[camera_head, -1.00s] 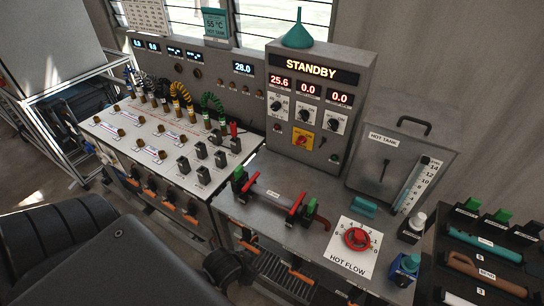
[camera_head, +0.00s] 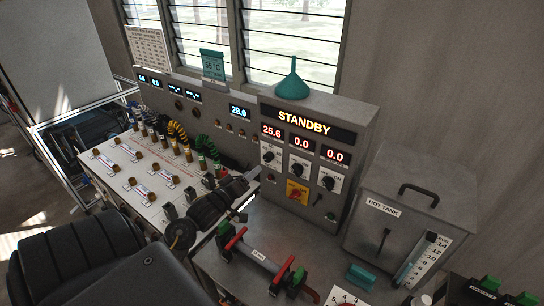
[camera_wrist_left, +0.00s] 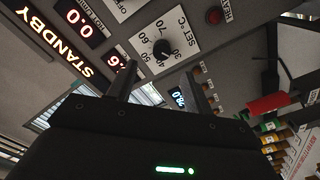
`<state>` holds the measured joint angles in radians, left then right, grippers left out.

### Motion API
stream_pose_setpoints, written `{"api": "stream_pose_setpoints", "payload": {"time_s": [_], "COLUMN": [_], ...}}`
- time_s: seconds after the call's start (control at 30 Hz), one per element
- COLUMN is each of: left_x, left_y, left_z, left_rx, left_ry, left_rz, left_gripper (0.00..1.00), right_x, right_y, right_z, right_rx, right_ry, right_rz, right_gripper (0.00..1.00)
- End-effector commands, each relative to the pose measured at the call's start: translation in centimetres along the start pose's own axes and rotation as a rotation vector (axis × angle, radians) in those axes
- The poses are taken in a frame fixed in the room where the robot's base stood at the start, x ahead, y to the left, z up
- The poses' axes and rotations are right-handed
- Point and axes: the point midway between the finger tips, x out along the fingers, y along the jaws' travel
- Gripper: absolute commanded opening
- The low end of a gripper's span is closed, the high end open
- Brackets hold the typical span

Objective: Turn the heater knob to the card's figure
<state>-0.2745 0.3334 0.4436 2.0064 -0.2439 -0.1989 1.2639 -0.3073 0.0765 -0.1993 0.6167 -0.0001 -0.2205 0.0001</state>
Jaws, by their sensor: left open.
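The heater panel (camera_head: 300,165) shows STANDBY, with 25.6 and two 0.0 readouts. The heater knob (camera_head: 268,156), black on a white SET °C dial, is the leftmost of three. It also shows in the left wrist view (camera_wrist_left: 163,48), just beyond the fingertips; I cannot read its exact setting. The teal card (camera_head: 213,65), propped on top of the bench panel, reads 55 °C above HOT TANK. My left gripper (camera_head: 254,176) is just left of the panel, below the knob. In the left wrist view its fingers (camera_wrist_left: 160,85) are apart and empty. My right gripper is out of view.
A red emergency-type knob on a yellow plate (camera_head: 297,191) sits below the dials. A teal funnel (camera_head: 292,86) stands on the panel. The hot tank (camera_head: 410,200) is at right. A pipe with red handles (camera_head: 258,256) lies in front. Cables (camera_head: 178,135) rise at left.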

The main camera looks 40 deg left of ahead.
Motion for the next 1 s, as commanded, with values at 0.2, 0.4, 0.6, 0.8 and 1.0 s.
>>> {"api": "stream_pose_setpoints", "payload": {"time_s": [0.2,0.4,0.6,0.8,1.0], "left_x": [1.3,4.1,7.0,9.0,9.5], "left_y": [-0.2,-0.2,-0.1,-0.2,-0.2], "left_z": [-0.2,-0.1,-0.1,0.0,0.0], "left_rx": [0.002,0.002,0.002,0.003,0.002], "left_ry": [0.004,0.003,0.001,-0.001,-0.001], "left_rz": [-0.005,-0.005,-0.003,-0.004,-0.004], "left_gripper": [0.51,0.51,0.51,0.51,0.51], "right_x": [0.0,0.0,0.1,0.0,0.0], "right_y": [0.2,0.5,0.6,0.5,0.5], "right_z": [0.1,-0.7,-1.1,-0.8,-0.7], "right_rx": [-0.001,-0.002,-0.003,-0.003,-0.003], "right_ry": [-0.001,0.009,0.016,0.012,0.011], "right_rz": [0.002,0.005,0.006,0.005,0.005], "right_gripper": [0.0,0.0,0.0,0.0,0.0]}}
